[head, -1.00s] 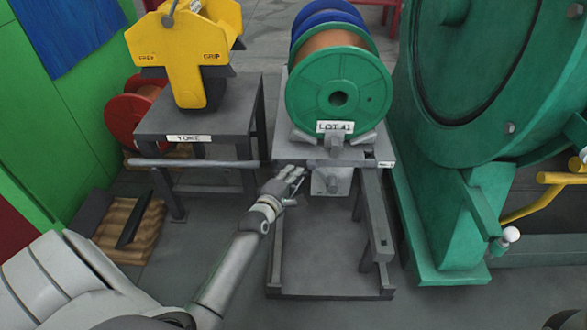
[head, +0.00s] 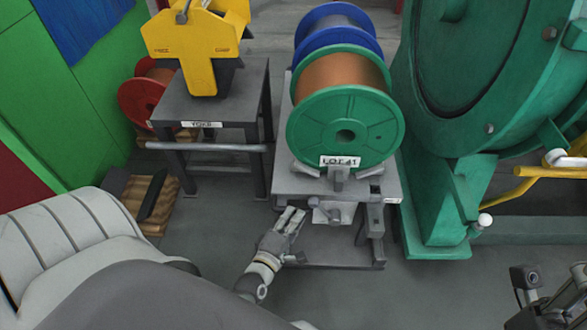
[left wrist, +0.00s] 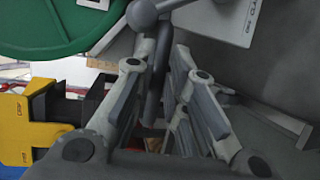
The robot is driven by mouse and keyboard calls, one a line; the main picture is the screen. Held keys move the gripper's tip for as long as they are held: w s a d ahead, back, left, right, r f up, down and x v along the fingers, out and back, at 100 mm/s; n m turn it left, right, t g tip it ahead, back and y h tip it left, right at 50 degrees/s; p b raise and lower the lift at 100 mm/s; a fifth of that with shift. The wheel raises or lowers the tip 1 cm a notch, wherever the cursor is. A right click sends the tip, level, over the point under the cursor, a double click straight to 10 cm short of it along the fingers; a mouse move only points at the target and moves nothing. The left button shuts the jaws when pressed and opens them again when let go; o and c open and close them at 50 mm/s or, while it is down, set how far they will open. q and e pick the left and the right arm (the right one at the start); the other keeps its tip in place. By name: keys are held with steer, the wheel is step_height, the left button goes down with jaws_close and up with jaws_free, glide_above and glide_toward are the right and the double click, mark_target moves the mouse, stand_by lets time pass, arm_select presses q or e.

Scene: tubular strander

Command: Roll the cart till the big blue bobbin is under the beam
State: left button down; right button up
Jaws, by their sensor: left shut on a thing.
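The big blue bobbin (head: 338,30) stands on the grey cart (head: 290,180), behind a green-flanged bobbin (head: 345,128) with copper-coloured winding and a "LOT 41" label. My left gripper (head: 292,216) is at the cart's near edge, below the green bobbin. In the left wrist view its fingers (left wrist: 160,90) are shut around a grey handle (left wrist: 153,85) with a round knob; the green flange shows at upper left. A dark part of what may be my right arm (head: 525,282) shows at the lower right; its fingers cannot be made out. I cannot identify the beam.
A yellow yoke (head: 195,50) sits on a grey stand (head: 168,110) left of the cart. A large green machine (head: 435,215) stands close on the right. A red bobbin (head: 140,98) and a wooden pallet (head: 165,205) are at left. The floor nearer me is clear.

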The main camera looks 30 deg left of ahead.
arm_select(q)
steer(key=s+d+p, duration=0.1)
steer(key=s+d, duration=0.2)
steer(key=s, duration=0.2)
steer(key=shift+d+f, duration=0.3)
steer(key=shift+f, duration=0.15)
steer(key=c, duration=1.5)
jaws_free()
steer(key=shift+f, duration=0.15)
steer(key=shift+o, duration=0.2)
steer(key=shift+a+r, duration=0.1)
steer(key=shift+r, duration=0.1)
steer(key=v, duration=1.1)
steer(key=shift+s+r, duration=0.15)
steer(key=shift+s, duration=0.25)
